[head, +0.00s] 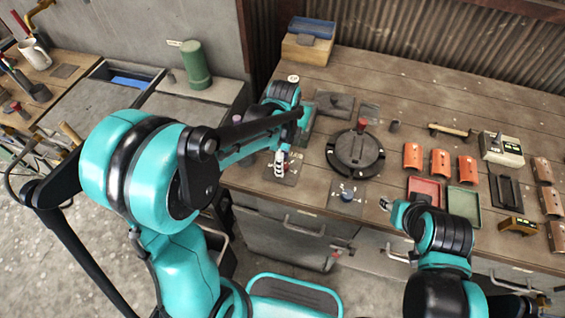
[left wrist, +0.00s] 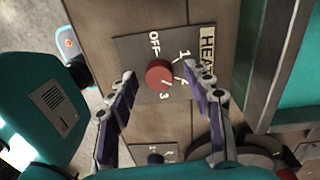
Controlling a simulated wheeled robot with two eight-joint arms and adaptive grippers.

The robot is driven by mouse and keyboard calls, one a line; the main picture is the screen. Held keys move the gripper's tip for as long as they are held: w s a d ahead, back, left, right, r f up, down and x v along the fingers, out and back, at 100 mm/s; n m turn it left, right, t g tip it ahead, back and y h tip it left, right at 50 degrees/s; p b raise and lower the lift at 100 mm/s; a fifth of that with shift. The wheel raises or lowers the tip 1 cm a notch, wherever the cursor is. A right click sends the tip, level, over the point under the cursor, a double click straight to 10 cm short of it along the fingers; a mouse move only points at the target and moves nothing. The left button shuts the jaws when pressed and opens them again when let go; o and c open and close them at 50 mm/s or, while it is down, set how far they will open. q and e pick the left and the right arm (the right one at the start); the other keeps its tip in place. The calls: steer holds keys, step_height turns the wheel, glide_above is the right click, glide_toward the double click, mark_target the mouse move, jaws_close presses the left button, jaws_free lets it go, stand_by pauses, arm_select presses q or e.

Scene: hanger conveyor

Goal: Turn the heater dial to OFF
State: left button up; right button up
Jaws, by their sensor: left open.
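The heater dial is a round red knob (left wrist: 158,75) on a grey plate (left wrist: 128,50) marked OFF, 1, 2, 3 and part of a HEAT label. OFF is at the plate's top; 3 is below the knob. I cannot clearly tell where the knob points. My left gripper (left wrist: 160,77) is open, with its fingertips on either side of the knob and apart from it. In the head view the left gripper (head: 280,160) is over the plate (head: 293,172), and the knob is mostly hidden. My right gripper (head: 399,212) is at the bench's front edge; its opening is unclear.
A second plate with a dark blue knob (head: 347,195) lies to the right, in front of a round black fixture (head: 356,152). Red tray (head: 424,190), green tray (head: 463,199) and several orange pieces (head: 440,163) are further right. Drawers lie below the bench edge.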

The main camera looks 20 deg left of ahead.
arm_select(q)
steer(key=shift+s+f, duration=0.1)
steer(key=shift+f, duration=0.15)
steer(key=c, duration=1.2)
steer(key=shift+o, duration=0.2)
